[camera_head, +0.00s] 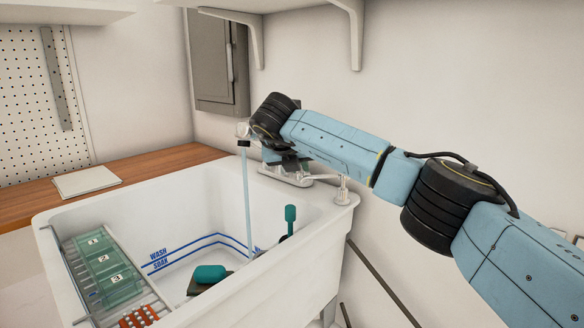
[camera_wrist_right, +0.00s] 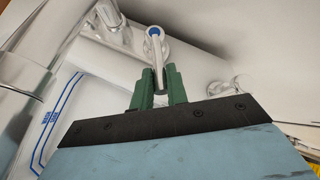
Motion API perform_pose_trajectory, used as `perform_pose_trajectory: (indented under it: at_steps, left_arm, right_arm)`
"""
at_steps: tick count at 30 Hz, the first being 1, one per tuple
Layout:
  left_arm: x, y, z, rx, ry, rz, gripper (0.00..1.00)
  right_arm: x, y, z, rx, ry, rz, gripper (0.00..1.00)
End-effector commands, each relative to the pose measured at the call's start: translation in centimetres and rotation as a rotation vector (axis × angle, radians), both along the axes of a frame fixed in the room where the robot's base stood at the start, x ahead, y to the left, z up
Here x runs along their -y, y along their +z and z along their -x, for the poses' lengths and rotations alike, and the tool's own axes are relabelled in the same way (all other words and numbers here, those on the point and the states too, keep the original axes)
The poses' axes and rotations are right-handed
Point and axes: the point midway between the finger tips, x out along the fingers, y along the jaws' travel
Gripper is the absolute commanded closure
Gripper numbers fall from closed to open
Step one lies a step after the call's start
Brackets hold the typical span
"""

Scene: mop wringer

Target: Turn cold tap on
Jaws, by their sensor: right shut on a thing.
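The cold tap's chrome lever with a blue cap (camera_wrist_right: 154,32) shows in the right wrist view. My right gripper (camera_wrist_right: 160,80) has its green fingers on either side of the lever and is shut on it. In the head view my right gripper (camera_head: 285,162) is low over the tap's base at the sink's back rim, and my wrist mostly hides the tap. The chrome spout (camera_head: 243,131) sticks out to the left of my wrist. A pale stream of water (camera_head: 246,195) falls from it into the white sink (camera_head: 315,262). My left gripper is out of view.
A small chrome fitting (camera_head: 343,190) stands on the rim to the right. A rack with green numbered trays (camera_head: 101,258) spans the sink's left side. Teal-handled tools (camera_head: 209,274) are in the sink. Shelf brackets (camera_head: 355,35) and a grey wall box (camera_head: 215,62) are above.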

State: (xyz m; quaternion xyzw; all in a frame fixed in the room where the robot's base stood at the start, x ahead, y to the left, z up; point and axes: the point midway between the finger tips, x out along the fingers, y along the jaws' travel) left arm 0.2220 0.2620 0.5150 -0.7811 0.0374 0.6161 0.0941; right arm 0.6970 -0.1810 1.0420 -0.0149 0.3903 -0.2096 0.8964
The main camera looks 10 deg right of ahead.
Motion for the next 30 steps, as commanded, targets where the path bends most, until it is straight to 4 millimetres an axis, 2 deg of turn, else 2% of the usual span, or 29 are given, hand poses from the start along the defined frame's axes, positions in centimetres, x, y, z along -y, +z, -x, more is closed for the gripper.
perform_pose_trajectory:
  at_steps: [15, 16, 20, 30]
  left_arm:
    - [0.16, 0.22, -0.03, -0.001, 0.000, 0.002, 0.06]
    - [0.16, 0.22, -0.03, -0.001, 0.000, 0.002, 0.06]
    - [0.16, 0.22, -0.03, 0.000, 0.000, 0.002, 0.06]
    - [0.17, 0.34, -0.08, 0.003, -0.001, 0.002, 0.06]
  right_arm:
    - [0.30, 0.00, 0.06, 0.000, -0.022, 0.000, 1.00]
    - [0.30, 0.00, 0.06, 0.000, -0.022, 0.000, 0.81]
    - [0.31, -0.01, 0.05, -0.001, -0.022, 0.000, 0.64]
    - [0.32, 0.36, 0.06, 0.000, -0.022, -0.001, 0.63]
